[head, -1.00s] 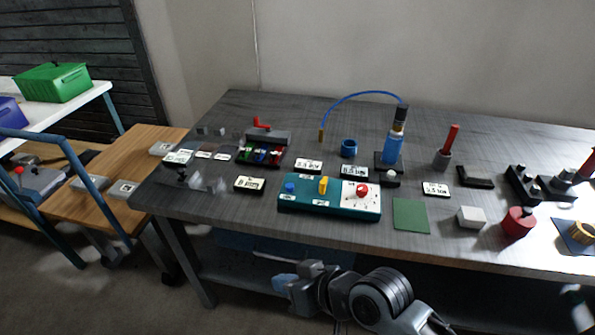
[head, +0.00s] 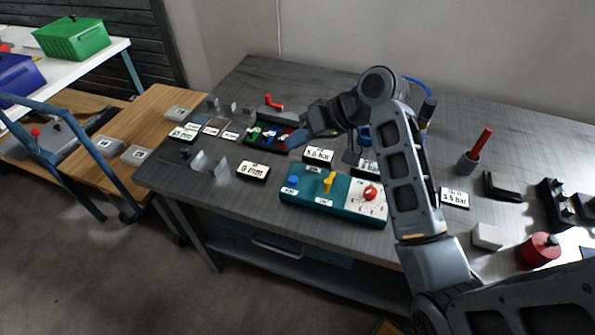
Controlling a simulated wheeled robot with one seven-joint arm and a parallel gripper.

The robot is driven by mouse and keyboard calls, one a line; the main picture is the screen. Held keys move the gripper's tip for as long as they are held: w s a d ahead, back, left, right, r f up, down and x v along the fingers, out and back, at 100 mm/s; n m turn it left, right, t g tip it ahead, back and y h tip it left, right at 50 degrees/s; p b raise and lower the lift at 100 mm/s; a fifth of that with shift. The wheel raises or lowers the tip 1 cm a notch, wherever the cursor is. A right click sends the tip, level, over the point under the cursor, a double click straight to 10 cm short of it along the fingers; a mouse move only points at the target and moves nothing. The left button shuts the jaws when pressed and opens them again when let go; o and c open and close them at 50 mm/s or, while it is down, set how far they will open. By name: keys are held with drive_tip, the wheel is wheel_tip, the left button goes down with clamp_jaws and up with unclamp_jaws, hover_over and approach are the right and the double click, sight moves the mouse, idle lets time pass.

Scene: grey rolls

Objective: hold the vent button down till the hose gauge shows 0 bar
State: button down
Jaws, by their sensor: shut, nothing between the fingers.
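A teal control box (head: 310,203) on the table has a blue button (head: 293,181), a yellow lever (head: 329,182) and a red knob (head: 370,192). Its labels are too small to tell which control is the vent. A display behind it (head: 318,155) seems to read 5.0 bar; another at the right (head: 454,198) seems to read 5.5 bar. I cannot tell which is the hose gauge. My gripper (head: 290,144) is shut and empty, pointing down-left behind the box, above the blue button in the picture. My forearm hides part of the blue hose (head: 419,86) and its stand.
A rack of coloured pieces (head: 262,134) lies just left of my gripper. A display reading 0 mm (head: 253,171) stands left of the box. A red rod in a grey holder (head: 479,148), a white block (head: 487,236) and a red cylinder (head: 540,248) stand at the right.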

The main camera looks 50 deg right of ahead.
drive_tip(key=shift+f, duration=0.15)
drive_tip(key=b, duration=0.7)
hover_over(298, 179)
wheel_tip(298, 179, down, 7)
drive_tip(key=shift+r, duration=0.1)
drive_tip(key=shift+f, duration=0.9)
drive_tip(key=shift+f, duration=0.1)
idle(1.1)
drive_tip(key=shift+f, duration=0.3)
drive_tip(key=shift+f, duration=0.5)
idle(1.8)
